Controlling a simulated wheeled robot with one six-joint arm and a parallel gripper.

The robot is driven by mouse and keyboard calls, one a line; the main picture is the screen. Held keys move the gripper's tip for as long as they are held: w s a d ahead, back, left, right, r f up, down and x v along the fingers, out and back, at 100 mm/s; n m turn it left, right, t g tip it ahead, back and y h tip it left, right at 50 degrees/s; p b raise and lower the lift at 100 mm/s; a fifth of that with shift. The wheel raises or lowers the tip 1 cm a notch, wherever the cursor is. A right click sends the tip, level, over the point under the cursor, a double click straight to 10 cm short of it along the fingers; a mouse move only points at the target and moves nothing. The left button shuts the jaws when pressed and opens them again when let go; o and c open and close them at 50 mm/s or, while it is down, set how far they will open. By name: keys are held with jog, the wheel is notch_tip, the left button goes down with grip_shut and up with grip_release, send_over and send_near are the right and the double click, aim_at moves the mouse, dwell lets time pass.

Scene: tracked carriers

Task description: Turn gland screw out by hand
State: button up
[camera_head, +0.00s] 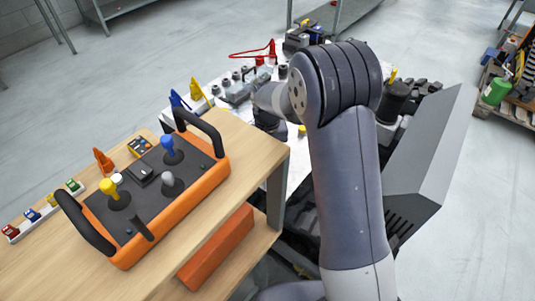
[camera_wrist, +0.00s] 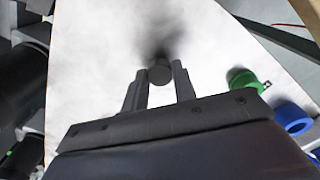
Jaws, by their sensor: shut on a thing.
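In the wrist view my gripper (camera_wrist: 159,70) has its two fingers on either side of a small dark round piece, which I take to be the gland screw (camera_wrist: 160,75). The fingers are closed on it. A dark blurred smudge lies just beyond it over a pale surface. In the head view my arm reaches over the white-topped carrier (camera_head: 305,158), and my gripper and the screw are hidden or too small to make out there.
A wooden bench (camera_head: 240,150) holds an orange control box (camera_head: 218,172) with joysticks, close to the left of my arm. A blue ring (camera_wrist: 292,118) and a green part (camera_wrist: 243,80) lie right of my gripper. A grey sloping panel (camera_head: 425,160) stands to the right.

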jog(key=n, duration=0.9)
jog(key=shift+n, duration=0.4)
jog(key=shift+n, duration=1.2)
jog(key=o, duration=0.4)
jog(key=shift+n, duration=0.5)
jog(key=o, duration=0.5)
jog(key=shift+r, duration=0.15)
